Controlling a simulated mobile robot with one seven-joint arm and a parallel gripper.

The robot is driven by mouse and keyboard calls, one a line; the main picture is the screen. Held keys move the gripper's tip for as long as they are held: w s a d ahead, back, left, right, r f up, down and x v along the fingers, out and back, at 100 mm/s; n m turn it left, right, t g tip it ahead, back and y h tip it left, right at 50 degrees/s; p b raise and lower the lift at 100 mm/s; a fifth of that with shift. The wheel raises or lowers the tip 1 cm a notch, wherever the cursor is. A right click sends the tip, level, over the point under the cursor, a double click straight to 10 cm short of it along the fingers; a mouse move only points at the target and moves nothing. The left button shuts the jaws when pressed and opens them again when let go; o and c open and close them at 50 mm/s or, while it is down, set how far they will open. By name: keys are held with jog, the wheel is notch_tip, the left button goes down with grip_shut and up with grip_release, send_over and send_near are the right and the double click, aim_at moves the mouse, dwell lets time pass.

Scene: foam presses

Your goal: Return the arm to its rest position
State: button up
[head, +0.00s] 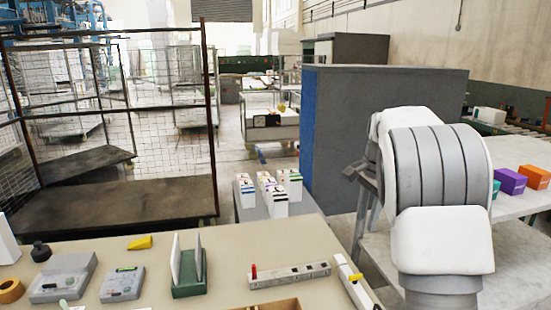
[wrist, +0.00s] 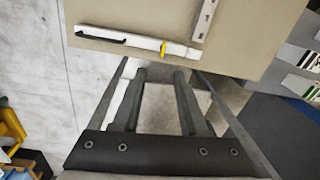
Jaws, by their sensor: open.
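My arm (head: 440,190) stands folded at the right in the head view, white and grey, in front of a light table. My gripper is out of sight there. In the wrist view my gripper (wrist: 160,76) shows its two dark fingers apart with nothing between them. Its fingers point toward the edge of the beige table (wrist: 120,17), over the gap beside it, and appear clear of everything. The wrist view also shows a white bar with a yellow band (wrist: 140,42) lying near that table edge.
The beige table (head: 215,265) carries a green holder (head: 188,273), a power strip (head: 290,274) and grey devices. White boxes (head: 272,195) stand on a grey surface behind it. A dark blue-grey partition (head: 385,110) rises behind my arm. Purple (head: 510,182) and orange (head: 536,177) boxes sit on the right table.

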jog(key=s+a+r+n+t, duration=0.1)
jog(key=s+a+r+n, duration=0.25)
jog(key=s, duration=0.45)
jog(key=s+a+r+n+t, duration=0.1)
jog(key=s+a+r+n, duration=0.3)
jog(key=s, duration=0.4)
jog(key=s+a+f+n+t, duration=0.1)
jog(key=s+f+n, duration=0.1)
jog(key=s, duration=0.6)
jog(key=s+a+f+n+t, duration=0.1)
jog(key=s+a+f+n, duration=0.1)
jog(key=s+n, duration=0.3)
jog(key=s, duration=0.2)
jog(key=shift+s+t, duration=0.35)
jog(key=shift+t, duration=0.05)
jog(key=shift+a, duration=0.1)
